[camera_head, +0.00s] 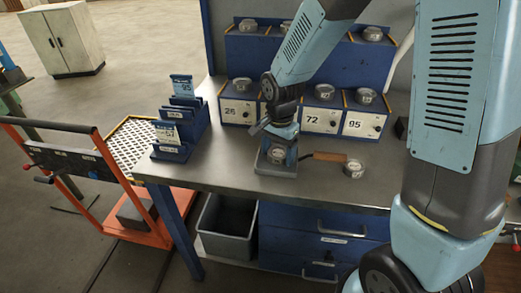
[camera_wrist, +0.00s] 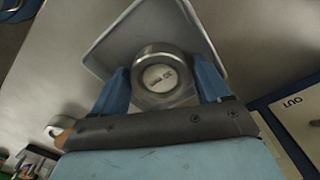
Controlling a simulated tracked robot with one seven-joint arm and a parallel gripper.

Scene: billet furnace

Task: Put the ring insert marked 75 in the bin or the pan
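A round metal ring insert (camera_wrist: 166,78) with a pale marked face shows in the wrist view; its mark is too blurred to read surely. It is in or just above a square grey pan (camera_wrist: 120,45). My gripper (camera_wrist: 162,75) has one blue finger on each side of the ring, close to its wall; I cannot tell whether they press on it. A grey bin (camera_head: 226,228) stands under the bench.
Another metal ring (camera_head: 354,169) lies on the bench (camera_head: 235,166) beside a wooden handle (camera_head: 329,156). Blue numbered bays (camera_head: 321,121) with rings on top stand behind. A blue card rack (camera_head: 180,125) is at left. An orange cart (camera_head: 105,190) stands left of the bench.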

